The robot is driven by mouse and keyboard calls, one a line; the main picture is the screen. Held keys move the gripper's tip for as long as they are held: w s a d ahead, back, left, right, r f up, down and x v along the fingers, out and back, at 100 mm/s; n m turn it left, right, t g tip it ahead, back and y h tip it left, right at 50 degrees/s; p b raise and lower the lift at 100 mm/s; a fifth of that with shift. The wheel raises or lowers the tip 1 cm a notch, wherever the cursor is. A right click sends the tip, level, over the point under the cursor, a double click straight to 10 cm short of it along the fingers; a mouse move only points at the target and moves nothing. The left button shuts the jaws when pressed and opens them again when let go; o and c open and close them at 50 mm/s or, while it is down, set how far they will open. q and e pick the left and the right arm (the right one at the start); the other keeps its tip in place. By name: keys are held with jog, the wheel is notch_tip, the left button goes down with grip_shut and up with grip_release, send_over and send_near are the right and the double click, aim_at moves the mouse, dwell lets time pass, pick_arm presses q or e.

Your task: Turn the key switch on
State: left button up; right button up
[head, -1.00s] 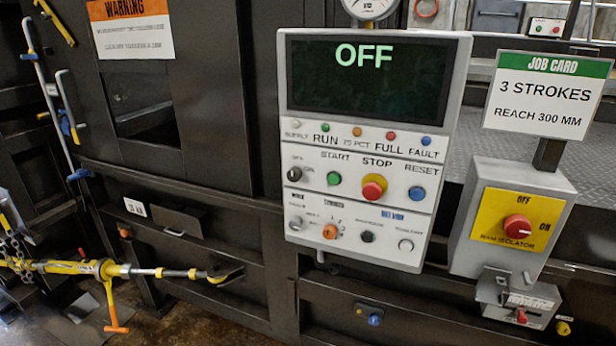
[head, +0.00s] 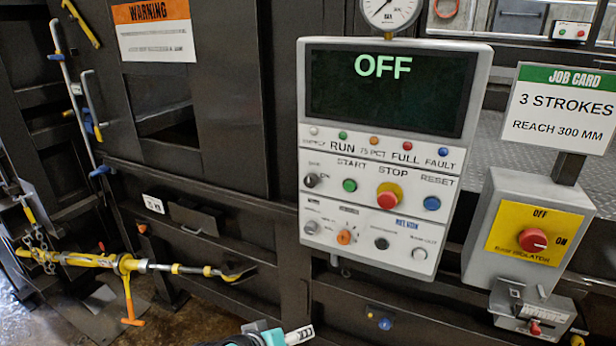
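The control panel (head: 384,215) faces me in the middle of the head view, and its dark screen (head: 390,92) reads OFF. A small dark and silver switch (head: 311,181), with OFF and ON style lettering beside it, sits at the panel's left, beside the green start button (head: 349,185). It looks like the key switch; its exact angle is too small to read. A grey knob (head: 312,228) sits below it. A teal and white part, apparently of my arm, shows at the bottom edge, well below the panel. No gripper fingertips are visible.
A red stop button (head: 389,197), blue reset button (head: 432,203) and orange selector (head: 344,237) crowd the panel. The ram isolator (head: 532,241) stands to the right below the job card (head: 560,106). A yellow ratchet bar (head: 130,264) lies at lower left.

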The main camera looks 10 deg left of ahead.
pick_arm(q)
jog(key=w+d+r+n+t+h+p, duration=0.2)
jog(key=w+r+n+t+p, duration=0.1)
jog(key=w+r+n, duration=0.65)
jog(key=n+t+p, duration=0.3)
jog(key=n+t, duration=0.3)
jog(key=n, duration=0.4)
send_near(309, 183)
jog(key=w, duration=0.2)
jog(key=x, duration=0.4)
jog(key=b+x, duration=0.1)
jog(key=x, duration=0.1)
jog(key=shift+w+d, duration=0.2)
jog(key=shift+d, duration=0.15)
jog(key=shift+w+d+r, duration=0.1)
jog(key=shift+w+d, duration=0.05)
jog(key=shift+w, duration=0.3)
jog(key=shift+c, duration=0.3)
grip_shut()
